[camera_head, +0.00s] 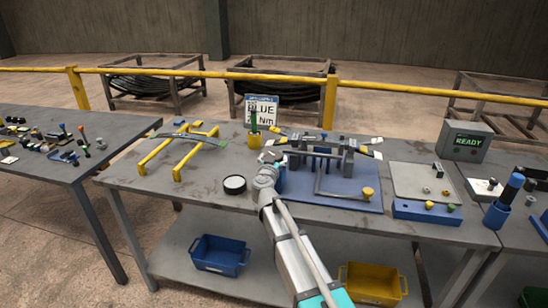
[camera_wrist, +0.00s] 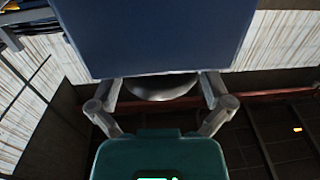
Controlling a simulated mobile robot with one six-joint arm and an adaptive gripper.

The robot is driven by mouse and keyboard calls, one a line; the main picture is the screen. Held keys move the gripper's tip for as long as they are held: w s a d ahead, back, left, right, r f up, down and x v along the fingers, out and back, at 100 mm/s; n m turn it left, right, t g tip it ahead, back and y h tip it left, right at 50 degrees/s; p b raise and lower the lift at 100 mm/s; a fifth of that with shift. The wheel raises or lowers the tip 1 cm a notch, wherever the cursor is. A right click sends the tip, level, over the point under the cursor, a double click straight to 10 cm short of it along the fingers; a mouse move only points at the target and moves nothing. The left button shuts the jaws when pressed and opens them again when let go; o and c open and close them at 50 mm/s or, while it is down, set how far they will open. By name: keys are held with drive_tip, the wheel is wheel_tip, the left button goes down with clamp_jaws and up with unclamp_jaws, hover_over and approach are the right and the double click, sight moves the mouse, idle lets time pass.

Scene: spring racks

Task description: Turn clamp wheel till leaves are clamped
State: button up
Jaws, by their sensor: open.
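The clamp fixture stands on a blue base plate (camera_head: 345,198) on the middle bench, with a grey frame (camera_head: 322,150) and dark uprights. A bent grey bar in front of it ends near a yellow knob (camera_head: 368,192). Pale-ended strips, perhaps the leaves, show at the frame's sides; I cannot tell how tightly they sit. My gripper (camera_head: 268,172) is at the fixture's left end, its fingers mostly hidden. In the wrist view my open gripper (camera_wrist: 163,95) has a grey rounded part (camera_wrist: 162,88), possibly the clamp wheel, between its fingers. A large blue panel (camera_wrist: 155,35) covers the fingertips. Contact is unclear.
A curved leaf (camera_head: 200,138) lies across a yellow stand (camera_head: 160,155) at left. A grey box reading READY (camera_head: 463,142) and a tray (camera_head: 425,211) stand at right. The bench's front left is clear.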

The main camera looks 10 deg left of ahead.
drive_tip(key=s, duration=1.1)
drive_tip(key=shift+d, duration=0.3)
drive_tip(key=shift+d+r, duration=0.1)
drive_tip(key=s+d+f+n+g+y, duration=0.25)
drive_tip(key=d+f+g, duration=0.4)
drive_tip(key=d, duration=0.35)
drive_tip(key=s+d+f+n+g+y, duration=0.2)
drive_tip(key=s+d+f+g, duration=0.25)
drive_tip(key=d+f, duration=0.35)
drive_tip(key=s+d+f+m+g+h, duration=0.2)
drive_tip(key=s+d, duration=0.3)
drive_tip(key=d, duration=0.4)
drive_tip(key=s+d+f+m+g+h, duration=0.2)
drive_tip(key=s+d+g, duration=0.3)
drive_tip(key=d, duration=0.5)
drive_tip(key=shift+s+d+m+h, duration=0.2)
drive_tip(key=shift+s+m+h, duration=0.5)
drive_tip(key=shift+h, duration=0.15)
